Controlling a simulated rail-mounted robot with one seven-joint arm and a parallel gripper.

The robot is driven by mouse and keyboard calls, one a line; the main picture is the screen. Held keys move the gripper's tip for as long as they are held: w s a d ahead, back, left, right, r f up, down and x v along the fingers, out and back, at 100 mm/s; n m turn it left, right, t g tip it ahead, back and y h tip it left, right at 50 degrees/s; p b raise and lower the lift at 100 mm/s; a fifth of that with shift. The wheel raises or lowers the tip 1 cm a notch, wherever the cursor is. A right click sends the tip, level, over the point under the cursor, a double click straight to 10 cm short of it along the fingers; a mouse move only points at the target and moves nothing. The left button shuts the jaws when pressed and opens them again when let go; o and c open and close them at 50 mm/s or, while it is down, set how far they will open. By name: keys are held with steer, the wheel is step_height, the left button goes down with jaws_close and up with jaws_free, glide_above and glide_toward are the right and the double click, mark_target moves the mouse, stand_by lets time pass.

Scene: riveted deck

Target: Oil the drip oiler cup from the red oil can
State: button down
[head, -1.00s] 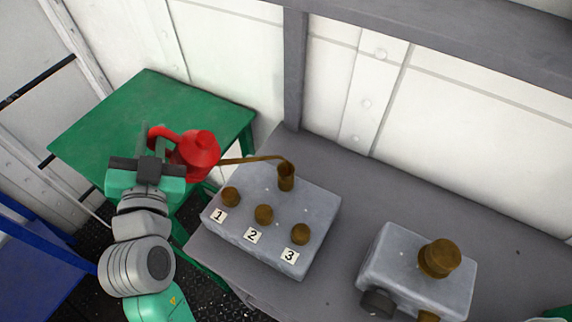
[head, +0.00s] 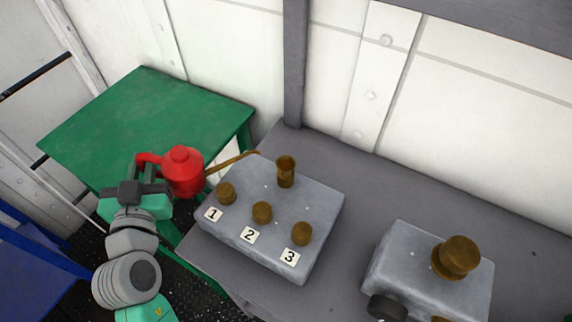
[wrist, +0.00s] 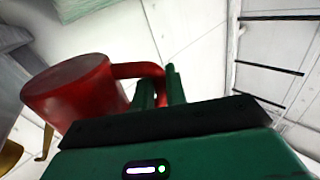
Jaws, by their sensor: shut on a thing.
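The red oil can (head: 182,172) is held by its handle in my gripper (head: 142,178), above the gap between the green table and the grey bench. Its long brass spout reaches to the right, and the tip is up and left of the drip oiler cup (head: 286,170), apart from it. The cup is a small brass cup standing upright at the back of a grey block. In the wrist view the red can (wrist: 75,88) shows at the left, with its handle between my green fingers (wrist: 160,88). The can looks about upright in the head view.
The grey block (head: 315,225) also carries three brass knobs labelled 1, 2 and 3 in front of the cup. A second grey block (head: 405,262) with brass caps stands to the right. The green table (head: 150,110) is bare. A wall closes the back.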

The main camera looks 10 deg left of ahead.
mark_target(137, 162)
steer(key=shift+s+a+f+n, duration=0.15)
steer(key=shift+a+f+n, duration=0.15)
steer(key=shift+f+n, duration=0.5)
steer(key=shift+r, duration=0.1)
step_height(137, 162, up, 5)
steer(key=p, duration=0.4)
